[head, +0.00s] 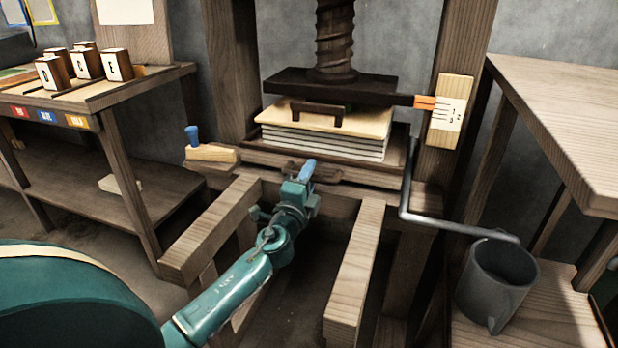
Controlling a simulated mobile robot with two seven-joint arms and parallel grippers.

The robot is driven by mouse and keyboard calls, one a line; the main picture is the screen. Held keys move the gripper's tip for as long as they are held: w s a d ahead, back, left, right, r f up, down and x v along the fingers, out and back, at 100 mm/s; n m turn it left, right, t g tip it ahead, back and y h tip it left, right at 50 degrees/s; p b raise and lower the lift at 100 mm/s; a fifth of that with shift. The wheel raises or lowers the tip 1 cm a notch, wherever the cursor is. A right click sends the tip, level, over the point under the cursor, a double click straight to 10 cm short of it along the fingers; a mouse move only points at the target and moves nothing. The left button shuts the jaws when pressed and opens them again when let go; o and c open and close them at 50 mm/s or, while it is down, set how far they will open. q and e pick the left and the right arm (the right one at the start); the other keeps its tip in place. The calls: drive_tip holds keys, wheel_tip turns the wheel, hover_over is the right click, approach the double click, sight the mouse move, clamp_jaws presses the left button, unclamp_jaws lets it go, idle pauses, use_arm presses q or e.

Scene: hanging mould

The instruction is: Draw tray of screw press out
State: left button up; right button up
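The wooden tray (365,177) of the screw press sits in the press bed, with a stack of pale sheets (325,143) on it. A light board with a dark handle (318,113) lies on the stack. The dark press plate (345,84) hangs under the big screw (335,40), just above the board. My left gripper (307,172) is at the tray's front edge, in front of a dark fitting that it partly covers. I cannot tell whether its fingers are open or closed, or whether they touch the tray. My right gripper is out of view.
Two wooden rails (212,228) (355,270) run forward from the press with an open gap between them. A bent metal pipe (440,222) leads from the press to a grey bucket (495,285) at right. Benches stand left and right.

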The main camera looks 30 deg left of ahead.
use_arm(q)
drive_tip(key=shift+c, duration=0.3)
clamp_jaws()
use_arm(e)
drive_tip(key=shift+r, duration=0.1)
